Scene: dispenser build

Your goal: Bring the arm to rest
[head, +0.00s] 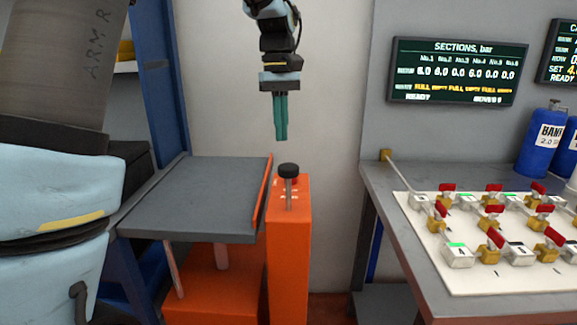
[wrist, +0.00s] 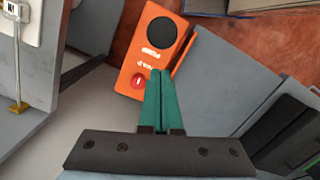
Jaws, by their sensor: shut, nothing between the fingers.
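My gripper (head: 281,138) hangs pointing down in the head view, with its two green fingers shut together and nothing between them. It is above an orange post (head: 288,240) that carries a black knob (head: 288,170) on top, and a gap of air separates the fingertips from the knob. In the wrist view the shut green fingers (wrist: 160,75) point toward the orange post's top (wrist: 150,45), which shows the round black knob (wrist: 162,34) and a red button (wrist: 138,81). I see no contact between gripper and post.
A grey platform (head: 195,200) stands left of the post. At right, a grey bench (head: 385,190) holds a white panel (head: 440,275) with several red-handled valves, and a blue cylinder (head: 540,145). A screen (head: 458,72) hangs on the wall. The air around my gripper is clear.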

